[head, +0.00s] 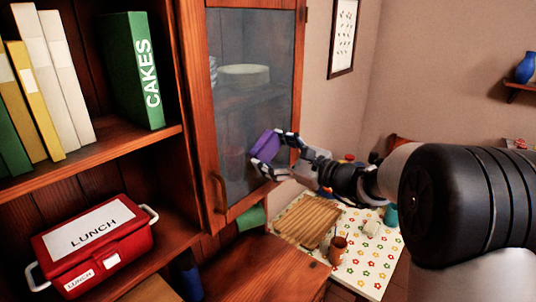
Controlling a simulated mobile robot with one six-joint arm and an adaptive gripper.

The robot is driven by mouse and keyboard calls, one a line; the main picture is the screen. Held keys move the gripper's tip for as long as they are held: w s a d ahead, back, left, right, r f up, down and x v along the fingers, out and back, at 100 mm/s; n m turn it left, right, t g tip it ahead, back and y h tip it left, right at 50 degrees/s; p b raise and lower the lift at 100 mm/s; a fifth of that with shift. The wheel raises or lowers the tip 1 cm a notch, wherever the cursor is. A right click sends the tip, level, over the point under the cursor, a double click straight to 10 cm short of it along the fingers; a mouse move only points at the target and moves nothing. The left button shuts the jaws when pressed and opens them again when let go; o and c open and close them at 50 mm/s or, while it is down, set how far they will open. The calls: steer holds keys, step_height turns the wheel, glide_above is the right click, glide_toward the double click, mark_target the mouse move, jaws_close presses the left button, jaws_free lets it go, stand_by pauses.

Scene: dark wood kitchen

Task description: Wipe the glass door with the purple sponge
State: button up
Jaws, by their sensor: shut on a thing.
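The glass door (238,40) has a reddish wood frame and a dark, hazy pane. It appears shut on the cabinet, with a curved handle (217,193) at its lower left. The purple sponge (265,145) is in front of the lower right part of the pane. My gripper (266,157) is shut on the sponge, with a finger above and a finger below it. The sponge's far face is toward the glass; I cannot tell whether it touches. Dishes show dimly behind the pane.
Left of the door, open shelves hold several books, a green CAKES book (132,70) and a red lunch box (92,240). Below, a wooden counter (250,272) adjoins a table with a flowered cloth (360,275), a cutting board (307,220) and a brown cup (338,248).

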mark_target(278, 146)
steer(key=shift+w+d+r+p, duration=0.1)
steer(key=shift+w+d+p, duration=0.1)
steer(key=shift+w+d, duration=0.4)
steer(key=shift+w+d+p, duration=0.15)
steer(key=shift+w+d, duration=0.25)
steer(key=shift+w, duration=0.35)
steer(key=shift+s+d, duration=0.15)
steer(key=shift+d, duration=0.3)
steer(key=shift+b+v, duration=0.6)
steer(key=shift+v, duration=1.85)
steer(key=shift+s, duration=0.15)
steer(key=v, duration=0.3)
